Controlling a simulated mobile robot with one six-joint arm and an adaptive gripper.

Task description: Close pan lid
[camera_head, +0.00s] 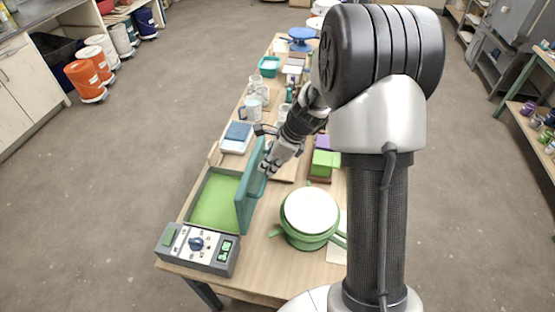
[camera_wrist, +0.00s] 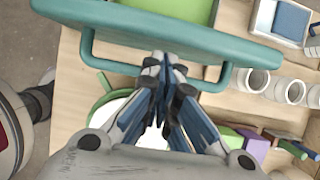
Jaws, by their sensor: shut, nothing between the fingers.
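The electric pan has a green cooking surface (camera_head: 217,200) and a grey control box (camera_head: 198,248) at its front. Its teal lid (camera_head: 251,197) stands open, nearly upright, along the pan's right side. In the wrist view the lid (camera_wrist: 170,32) crosses the top, with its teal bar handle (camera_wrist: 209,82) below. My gripper (camera_head: 268,171) is shut and empty on the lid's right side, close to the handle. In the wrist view my gripper's fingertips (camera_wrist: 163,62) overlap the middle of the handle and hide that part. I cannot tell whether they touch it.
A green pot with a white top (camera_head: 311,212) stands right of the lid. A white scale with a blue block (camera_head: 238,132) and several white mugs (camera_head: 252,107) sit behind the pan. Green and purple blocks (camera_head: 325,158) lie to the right. Open floor surrounds the table.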

